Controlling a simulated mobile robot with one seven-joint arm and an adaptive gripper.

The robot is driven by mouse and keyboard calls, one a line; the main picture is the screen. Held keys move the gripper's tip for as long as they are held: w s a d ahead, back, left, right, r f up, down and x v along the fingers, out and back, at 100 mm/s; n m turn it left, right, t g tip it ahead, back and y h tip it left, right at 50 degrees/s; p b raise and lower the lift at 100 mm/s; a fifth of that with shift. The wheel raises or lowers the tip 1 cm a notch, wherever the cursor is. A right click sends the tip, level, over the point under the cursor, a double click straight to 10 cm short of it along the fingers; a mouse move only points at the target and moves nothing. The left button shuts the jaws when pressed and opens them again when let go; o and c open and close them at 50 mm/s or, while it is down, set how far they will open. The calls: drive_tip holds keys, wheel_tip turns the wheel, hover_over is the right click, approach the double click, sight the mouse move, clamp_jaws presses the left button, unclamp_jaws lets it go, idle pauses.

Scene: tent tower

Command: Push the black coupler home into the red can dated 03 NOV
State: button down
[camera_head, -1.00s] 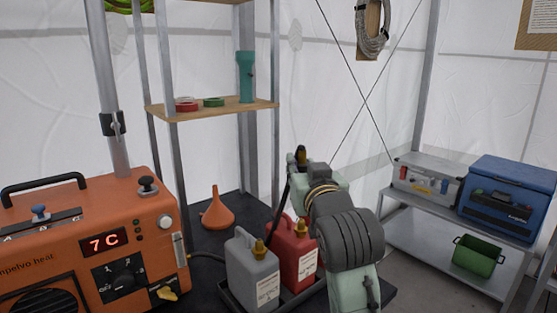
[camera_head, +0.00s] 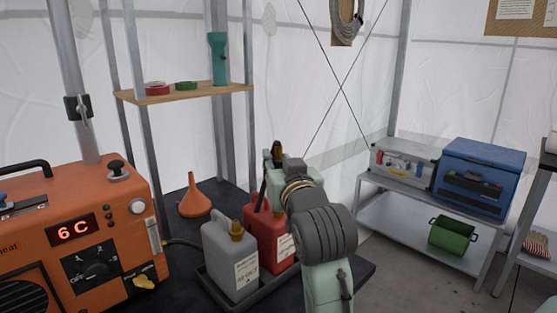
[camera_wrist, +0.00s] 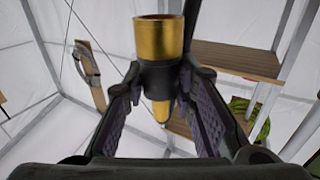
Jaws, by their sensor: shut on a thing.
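My gripper (camera_wrist: 160,78) is shut on the black coupler (camera_wrist: 160,38), a dark collar with a brass end, in the wrist view. In the head view my gripper (camera_head: 277,160) is above the red can (camera_head: 262,236), and the coupler's dark top (camera_head: 277,147) shows between its jaws. The coupler is apart from the can.
A grey can (camera_head: 228,262) with a brass cap stands left of the red can on a black tray (camera_head: 212,292). An orange heater (camera_head: 85,240) is at left, an orange funnel (camera_head: 194,200) behind. A shelf post stands close behind. A low rack (camera_head: 408,228) is at right.

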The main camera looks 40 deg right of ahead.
drive_tip(key=shift+f+b, duration=0.55)
drive_tip(key=shift+f, duration=0.55)
drive_tip(key=shift+f+b, duration=0.85)
drive_tip(key=shift+f, duration=0.9)
idle(1.1)
drive_tip(key=c, duration=1.2)
unclamp_jaws()
drive_tip(key=shift+c, duration=0.2)
drive_tip(key=v, duration=0.7)
drive_tip(key=shift+s, duration=0.2)
drive_tip(key=shift+a, duration=0.2)
